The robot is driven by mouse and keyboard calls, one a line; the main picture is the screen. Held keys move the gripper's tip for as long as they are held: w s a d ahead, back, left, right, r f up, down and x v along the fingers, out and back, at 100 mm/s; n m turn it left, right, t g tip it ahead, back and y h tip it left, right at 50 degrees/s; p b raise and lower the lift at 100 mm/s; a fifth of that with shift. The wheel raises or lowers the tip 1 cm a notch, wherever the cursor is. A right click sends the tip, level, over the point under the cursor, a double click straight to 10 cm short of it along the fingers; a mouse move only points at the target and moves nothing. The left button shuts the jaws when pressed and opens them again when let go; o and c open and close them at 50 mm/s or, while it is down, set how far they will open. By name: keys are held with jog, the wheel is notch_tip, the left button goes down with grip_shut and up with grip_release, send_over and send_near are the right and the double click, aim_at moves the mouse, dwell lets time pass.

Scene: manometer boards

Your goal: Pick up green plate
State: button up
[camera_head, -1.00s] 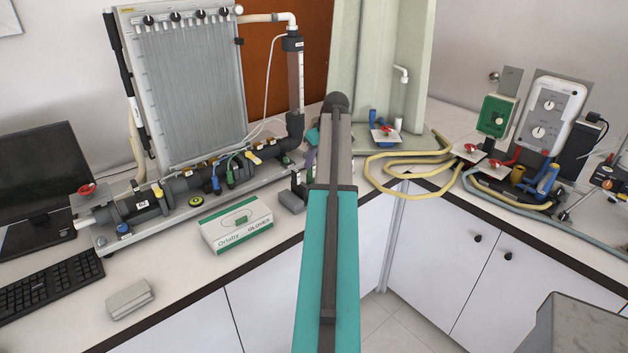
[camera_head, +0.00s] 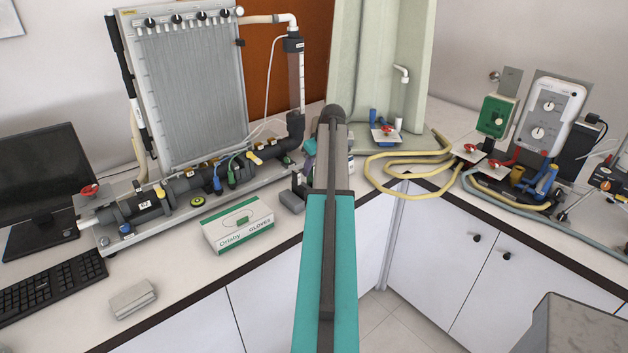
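I cannot make out a loose green plate for certain. A small green-faced panel (camera_head: 496,116) with a dial stands on the bench at the right, against the wall. A little teal and purple thing (camera_head: 309,148) peeks out at the left edge of my arm, mostly hidden. My teal and grey arm reaches away from the camera over the bench edge in the middle. My gripper is hidden behind the arm, so neither its fingers nor anything in them can be made out.
A glove box (camera_head: 237,224), a small grey block (camera_head: 133,299), a keyboard (camera_head: 45,287) and a monitor (camera_head: 42,185) are on the left bench. The manometer board (camera_head: 190,90) stands behind a pipe rig. Yellow hoses (camera_head: 425,193) lie on the right bench.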

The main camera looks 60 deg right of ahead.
aim_at(310, 175)
jog(key=shift+p+x, duration=0.55)
jog(key=shift+x, duration=1.05)
jog(key=shift+c, duration=0.4)
grip_shut()
